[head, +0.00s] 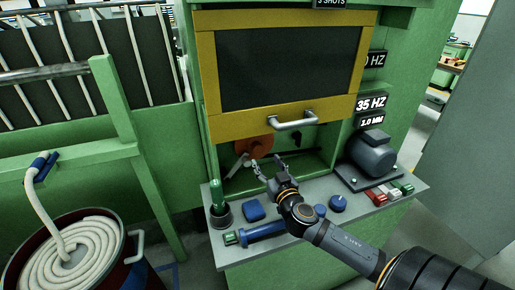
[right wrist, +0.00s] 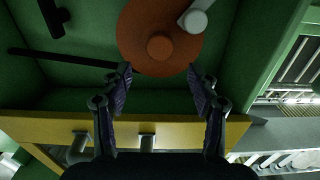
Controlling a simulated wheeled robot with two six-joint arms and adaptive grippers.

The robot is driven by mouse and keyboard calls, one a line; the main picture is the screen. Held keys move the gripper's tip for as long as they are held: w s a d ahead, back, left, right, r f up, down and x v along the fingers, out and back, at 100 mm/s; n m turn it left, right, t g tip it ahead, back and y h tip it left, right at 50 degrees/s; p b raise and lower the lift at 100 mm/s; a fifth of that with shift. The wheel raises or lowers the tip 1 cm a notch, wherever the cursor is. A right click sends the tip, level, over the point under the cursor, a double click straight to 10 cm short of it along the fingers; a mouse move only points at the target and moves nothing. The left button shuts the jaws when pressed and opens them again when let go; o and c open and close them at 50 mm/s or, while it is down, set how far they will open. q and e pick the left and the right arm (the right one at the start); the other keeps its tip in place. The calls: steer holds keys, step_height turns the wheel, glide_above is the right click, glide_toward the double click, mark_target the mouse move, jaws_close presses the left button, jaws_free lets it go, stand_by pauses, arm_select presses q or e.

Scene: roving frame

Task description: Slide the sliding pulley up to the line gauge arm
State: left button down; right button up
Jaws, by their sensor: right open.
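An orange disc (head: 258,147) with a round hub sits inside the green machine's opening, partly hidden by the yellow frame. In the right wrist view the disc (right wrist: 160,40) is large, with a pale cylinder (right wrist: 195,18) at its edge. A thin black bar (right wrist: 60,58) and a short black cylinder (right wrist: 50,18) show beside it. I cannot tell for sure which part is the sliding pulley or the line gauge arm. My right gripper (head: 266,165) is open and empty in front of the opening; its fingertips (right wrist: 158,72) point toward the disc's lower edge. My left gripper is out of view.
A yellow-framed dark window (head: 350,18) with a metal handle (head: 295,121) hangs above the opening. The grey ledge (head: 240,257) holds a green-handled tool (head: 217,197), blue parts, a motor (head: 372,153) and colored buttons. A drum of coiled rope (head: 105,232) stands left.

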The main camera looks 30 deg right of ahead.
mark_target(259, 150)
steer(key=p+x, duration=0.1)
steer(key=x, duration=0.4)
steer(key=shift+d+f, duration=0.1)
steer(key=shift+f, duration=0.05)
steer(key=p+x, duration=0.1)
steer(key=x, duration=0.2)
steer(key=shift+w, duration=0.4)
steer(key=shift+w+f, duration=0.1)
steer(key=c, duration=1.2)
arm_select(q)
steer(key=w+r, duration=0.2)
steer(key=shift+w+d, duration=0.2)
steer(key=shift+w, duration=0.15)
arm_select(e)
jaws_close()
